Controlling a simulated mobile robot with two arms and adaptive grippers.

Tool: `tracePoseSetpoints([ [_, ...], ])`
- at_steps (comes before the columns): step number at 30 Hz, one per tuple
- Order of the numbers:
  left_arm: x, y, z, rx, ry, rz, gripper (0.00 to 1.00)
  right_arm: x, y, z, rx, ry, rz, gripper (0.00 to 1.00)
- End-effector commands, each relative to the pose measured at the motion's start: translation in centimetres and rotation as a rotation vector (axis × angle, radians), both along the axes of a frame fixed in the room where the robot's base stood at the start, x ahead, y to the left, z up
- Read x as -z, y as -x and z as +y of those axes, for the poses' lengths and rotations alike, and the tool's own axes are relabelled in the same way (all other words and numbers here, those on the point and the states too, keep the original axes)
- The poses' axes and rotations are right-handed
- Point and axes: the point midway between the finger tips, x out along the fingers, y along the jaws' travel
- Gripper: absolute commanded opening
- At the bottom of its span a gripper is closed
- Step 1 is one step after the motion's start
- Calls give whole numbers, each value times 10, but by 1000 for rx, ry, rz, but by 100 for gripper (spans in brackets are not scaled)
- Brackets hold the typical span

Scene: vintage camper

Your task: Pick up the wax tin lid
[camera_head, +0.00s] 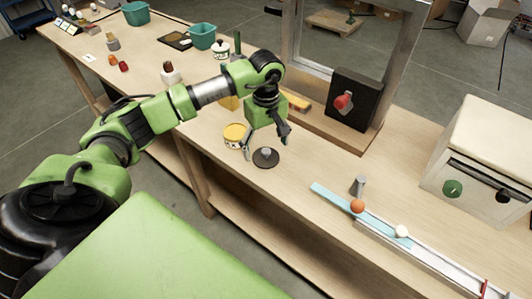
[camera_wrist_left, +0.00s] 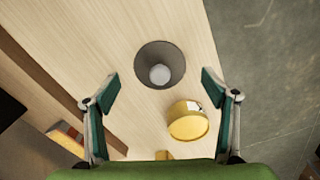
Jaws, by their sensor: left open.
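The wax tin lid (camera_head: 266,160) is a dark round disc with a pale grey knob in its middle. It lies on the wooden workbench, and in the left wrist view the lid (camera_wrist_left: 145,65) sits just beyond the fingertips. A yellow wax tin (camera_head: 235,136) with a white label stands next to it; in the left wrist view the tin (camera_wrist_left: 188,125) is nearer, to the right. My left gripper (camera_head: 266,143) is open and empty, pointing down above the lid, with its fingers (camera_wrist_left: 160,86) spread wider than the lid. My right gripper is not in view.
A framed stand with a black box and red knob (camera_head: 344,100) rises behind the gripper. A pale blue rail (camera_head: 332,196) with an orange ball (camera_head: 357,206) lies to the right. A white box with knobs (camera_head: 488,150) stands far right. The bench's front edge is close to the tin.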

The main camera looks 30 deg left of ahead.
Motion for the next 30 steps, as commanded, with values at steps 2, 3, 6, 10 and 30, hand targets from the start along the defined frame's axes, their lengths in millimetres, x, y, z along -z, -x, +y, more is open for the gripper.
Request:
tracePoseSetpoints([
  [2, 10, 0, 0, -1, 1, 4, 78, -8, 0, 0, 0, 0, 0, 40],
  [3, 15, 0, 0, -1, 0, 4, 78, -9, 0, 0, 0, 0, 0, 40],
  [6, 22, 0, 0, 0, 2, 1, 78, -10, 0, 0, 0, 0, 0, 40],
  [10, 25, 0, 0, 0, 0, -1, 78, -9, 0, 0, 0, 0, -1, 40],
  [30, 26, 0, 0, 0, 0, 2, 0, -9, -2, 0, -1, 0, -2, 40],
])
